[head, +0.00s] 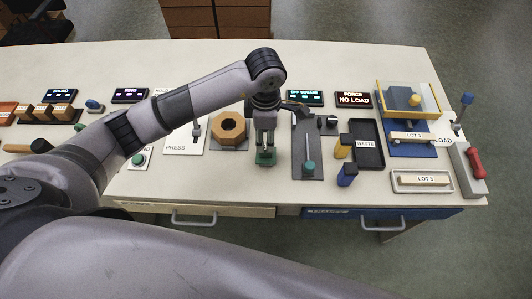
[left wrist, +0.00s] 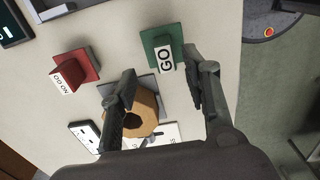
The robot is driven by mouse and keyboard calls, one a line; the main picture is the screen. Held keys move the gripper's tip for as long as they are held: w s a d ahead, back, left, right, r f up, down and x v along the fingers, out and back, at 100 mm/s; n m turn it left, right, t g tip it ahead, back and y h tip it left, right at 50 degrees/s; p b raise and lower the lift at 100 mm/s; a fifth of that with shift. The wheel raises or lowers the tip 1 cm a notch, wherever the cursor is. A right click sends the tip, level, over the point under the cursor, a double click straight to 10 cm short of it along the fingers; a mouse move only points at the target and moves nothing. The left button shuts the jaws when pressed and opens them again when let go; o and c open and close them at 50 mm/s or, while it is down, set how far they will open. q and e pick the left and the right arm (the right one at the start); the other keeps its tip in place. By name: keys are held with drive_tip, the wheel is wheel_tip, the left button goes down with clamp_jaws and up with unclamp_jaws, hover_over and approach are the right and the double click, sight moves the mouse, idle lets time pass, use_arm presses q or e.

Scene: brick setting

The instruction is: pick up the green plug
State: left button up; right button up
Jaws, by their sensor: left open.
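The green plug (head: 265,158) stands near the front edge of the table, below my left gripper (head: 264,143) in the head view. In the left wrist view the green plug (left wrist: 155,40) is a green block with a white GO label. There, my left gripper (left wrist: 162,75) is open, its two fingers spread, with the plug just beyond the fingertips. Nothing is between the fingers as far as I can see. A red block (left wrist: 75,68) with a white label sits to the left of the plug in that view. My right gripper does not show.
A wooden hexagonal ring (head: 229,128) stands left of the gripper. A grey plate with a green-knobbed lever (head: 309,166) is close on the right. Further right are yellow and blue pieces (head: 347,172), a black waste tray (head: 374,158) and a Lot 5 tray (head: 422,190).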

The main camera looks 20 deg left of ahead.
sight(266, 154)
use_arm(q)
drive_tip(key=f, duration=0.1)
drive_tip(key=f+p, duration=0.1)
drive_tip(key=f, duration=0.2)
drive_tip(key=shift+s+d+f+p, duration=0.2)
drive_tip(key=shift+s+f+p, duration=0.15)
drive_tip(key=shift+s, duration=0.05)
drive_tip(key=shift+w+f, duration=0.1)
drive_tip(key=shift+f, duration=0.4)
drive_tip(key=shift+c, duration=0.5)
clamp_jaws()
